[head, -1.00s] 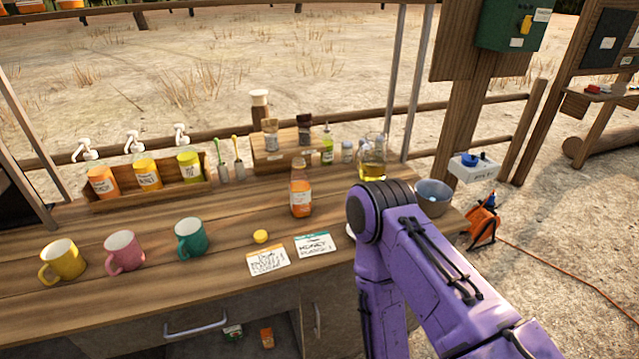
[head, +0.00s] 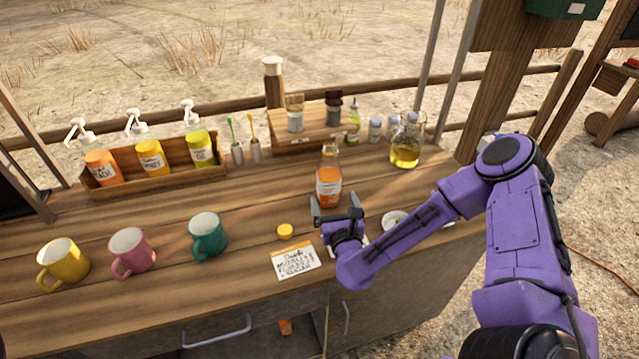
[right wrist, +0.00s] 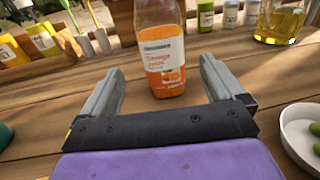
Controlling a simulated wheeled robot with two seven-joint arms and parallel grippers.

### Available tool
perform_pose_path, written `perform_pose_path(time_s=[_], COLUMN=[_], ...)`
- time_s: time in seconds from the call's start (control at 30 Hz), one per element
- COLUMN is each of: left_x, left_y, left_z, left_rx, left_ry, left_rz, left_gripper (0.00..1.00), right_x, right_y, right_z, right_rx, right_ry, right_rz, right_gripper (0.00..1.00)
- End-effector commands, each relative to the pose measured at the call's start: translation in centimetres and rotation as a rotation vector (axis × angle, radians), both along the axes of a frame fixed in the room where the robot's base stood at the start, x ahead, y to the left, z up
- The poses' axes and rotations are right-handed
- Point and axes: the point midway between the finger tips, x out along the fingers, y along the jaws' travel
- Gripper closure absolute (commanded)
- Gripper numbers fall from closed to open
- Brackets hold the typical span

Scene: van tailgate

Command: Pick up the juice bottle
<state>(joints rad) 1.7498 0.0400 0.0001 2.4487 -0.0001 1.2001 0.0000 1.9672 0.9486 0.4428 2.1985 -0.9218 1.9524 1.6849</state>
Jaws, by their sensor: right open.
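The juice bottle (head: 328,182) is clear glass with orange juice and an orange-and-white label. It stands upright on the wooden counter (head: 160,218), in front of a small wooden riser. In the right wrist view the juice bottle (right wrist: 163,60) stands just beyond the fingertips, between the lines of the two fingers. My right gripper (head: 337,204) is open and empty, close in front of the bottle; it also shows in the right wrist view (right wrist: 158,75). A yellow cap (head: 285,230) lies on the counter left of the gripper. My left gripper is not in view.
Yellow, pink and teal mugs (head: 207,236) stand at the left front. A wooden box (head: 155,178) of pump bottles is behind them. An oil jug (head: 405,152) stands right of the riser (head: 308,127). A white dish (right wrist: 300,130) with green items lies right of the gripper. A card (head: 296,262) lies in front.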

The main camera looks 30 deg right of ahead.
Motion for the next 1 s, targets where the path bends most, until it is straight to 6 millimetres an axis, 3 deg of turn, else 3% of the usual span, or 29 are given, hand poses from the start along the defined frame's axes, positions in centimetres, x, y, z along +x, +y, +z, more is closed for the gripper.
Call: perform_pose_path(time_s=[0.07, 0.7, 0.97, 1.0], left_x=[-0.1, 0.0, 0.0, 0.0], left_y=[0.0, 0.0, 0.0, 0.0], left_z=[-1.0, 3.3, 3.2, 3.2], left_rx=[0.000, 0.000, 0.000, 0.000], left_ry=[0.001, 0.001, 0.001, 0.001], left_rz=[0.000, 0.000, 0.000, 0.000], left_gripper=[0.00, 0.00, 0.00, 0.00], right_x=[0.1, 9.0, 9.7, 9.7], right_y=[-0.2, -4.2, -4.3, -4.3], right_z=[-0.8, -0.8, -1.1, -1.1], right_rx=[0.016, 0.018, 0.020, 0.020], right_ry=[-0.015, -0.017, -0.017, -0.017], right_rz=[-0.006, -0.012, -0.009, -0.009], right_gripper=[0.05, 0.05, 0.05, 0.11])
